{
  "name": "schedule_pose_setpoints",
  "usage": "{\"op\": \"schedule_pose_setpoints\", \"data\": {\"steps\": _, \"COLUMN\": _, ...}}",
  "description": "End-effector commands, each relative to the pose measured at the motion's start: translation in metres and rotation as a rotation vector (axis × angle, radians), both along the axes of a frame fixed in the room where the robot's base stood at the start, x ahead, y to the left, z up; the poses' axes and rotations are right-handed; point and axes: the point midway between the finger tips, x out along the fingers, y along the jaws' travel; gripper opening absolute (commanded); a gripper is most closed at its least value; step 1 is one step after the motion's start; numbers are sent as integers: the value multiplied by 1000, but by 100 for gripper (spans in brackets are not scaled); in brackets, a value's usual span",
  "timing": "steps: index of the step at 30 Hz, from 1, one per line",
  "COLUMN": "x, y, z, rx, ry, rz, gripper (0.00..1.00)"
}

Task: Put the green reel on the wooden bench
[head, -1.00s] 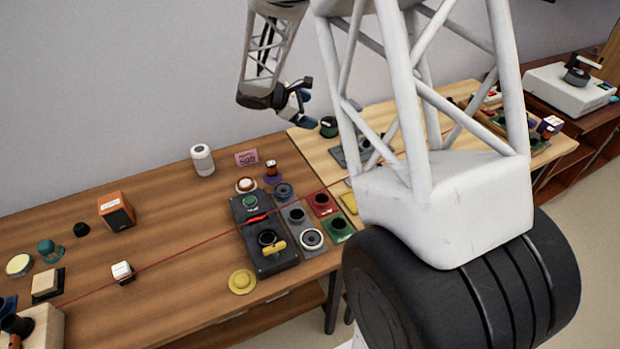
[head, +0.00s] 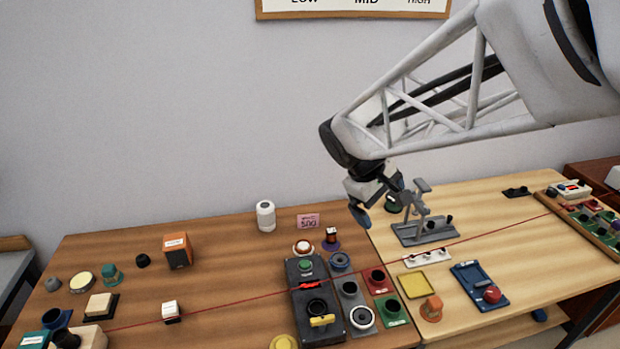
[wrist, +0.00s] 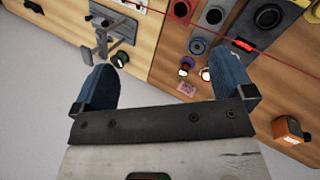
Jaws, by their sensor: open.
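My gripper (head: 376,202) hangs above the back edge of the benches, near the reel. Its blue fingers are wide apart, with nothing between them in the wrist view (wrist: 165,85). A darker brown wooden bench top (head: 235,285) adjoins on the left.
A purple reel (head: 331,239), a pink card (head: 308,221) and a white cylinder (head: 265,216) stand to the left. A black control box (head: 316,300) sits in front. The brown bench has clear room around its middle.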

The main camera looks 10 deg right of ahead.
Motion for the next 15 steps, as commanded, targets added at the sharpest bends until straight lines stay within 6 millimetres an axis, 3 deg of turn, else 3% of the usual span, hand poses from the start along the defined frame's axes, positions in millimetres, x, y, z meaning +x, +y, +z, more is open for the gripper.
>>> {"op": "schedule_pose_setpoints", "data": {"steps": 15, "x": -115, "y": 57, "z": 21, "rx": 300, "ry": -227, "rz": -277, "gripper": 100}}
